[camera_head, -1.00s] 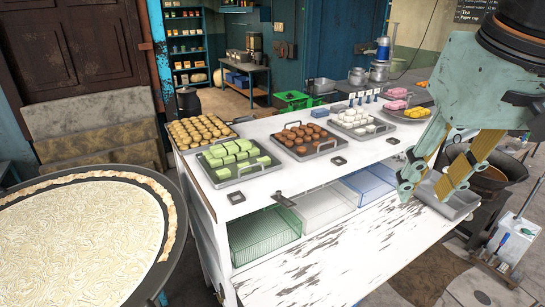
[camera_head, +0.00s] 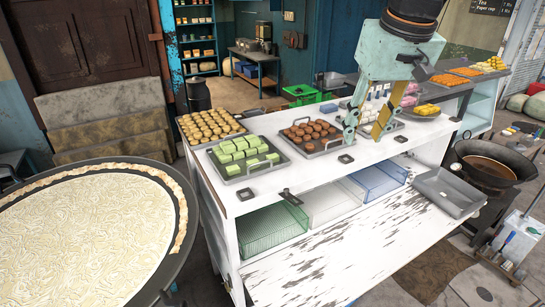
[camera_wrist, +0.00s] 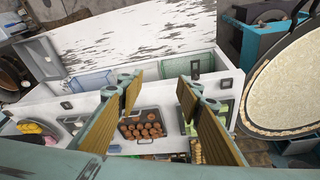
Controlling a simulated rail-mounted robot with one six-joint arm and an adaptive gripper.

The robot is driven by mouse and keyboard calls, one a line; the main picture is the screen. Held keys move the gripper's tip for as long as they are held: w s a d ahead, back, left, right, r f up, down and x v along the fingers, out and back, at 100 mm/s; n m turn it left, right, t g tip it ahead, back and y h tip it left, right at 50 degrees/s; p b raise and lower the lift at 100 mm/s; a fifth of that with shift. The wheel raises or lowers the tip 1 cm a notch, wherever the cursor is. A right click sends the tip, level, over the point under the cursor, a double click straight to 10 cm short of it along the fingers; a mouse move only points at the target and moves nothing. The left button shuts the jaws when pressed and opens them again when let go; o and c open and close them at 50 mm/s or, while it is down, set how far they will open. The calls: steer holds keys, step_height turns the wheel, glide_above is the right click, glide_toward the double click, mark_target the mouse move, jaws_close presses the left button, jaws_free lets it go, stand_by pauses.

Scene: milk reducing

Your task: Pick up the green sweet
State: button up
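Several green sweets (camera_head: 240,149) sit as blocks on a grey handled tray (camera_head: 231,178) on the white counter in the head view. In the wrist view, a little of the green sweets (camera_wrist: 224,107) shows beside a finger, mostly hidden. My gripper (camera_head: 363,139) is open and empty, fingers pointing down, above the counter to the right of the green tray, by the brown-sweet tray. In the wrist view my gripper's fingers (camera_wrist: 163,112) are wide apart with the brown sweets (camera_wrist: 143,130) visible between them.
Brown sweets (camera_head: 308,131) fill the tray right of the green ones. A tray of round pale-brown sweets (camera_head: 209,125) is behind left. A large round pan (camera_head: 85,235) stands front left. Bins (camera_head: 273,229) lie under the counter, and an empty grey tray (camera_head: 449,188) is right.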

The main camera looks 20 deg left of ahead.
steer(key=w+a+f+n+p, duration=0.2)
steer(key=w+a+f, duration=0.4)
steer(key=w+a, duration=0.4)
steer(key=w+a+f+n+p, duration=0.2)
steer(key=w+a+f+p, duration=0.2)
steer(key=w+a, duration=0.6)
steer(key=a+f, duration=0.1)
steer(key=a, duration=0.4)
steer(key=shift+w+a+f+g+y, duration=0.3)
steer(key=shift+f+g+y, duration=0.1)
steer(key=shift+f, duration=0.1)
steer(key=p, duration=0.1)
glide_above(273, 156)
steer(key=s, duration=0.1)
steer(key=shift+d+f, duration=0.25)
steer(key=shift+f, duration=1.75)
steer(key=shift+d+f, duration=0.2)
steer(key=shift+f, duration=1.8)
steer(key=shift+f, duration=0.1)
steer(key=shift+p+x, duration=0.75)
steer(key=shift+x, duration=1.75)
steer(key=shift+c, duration=0.5)
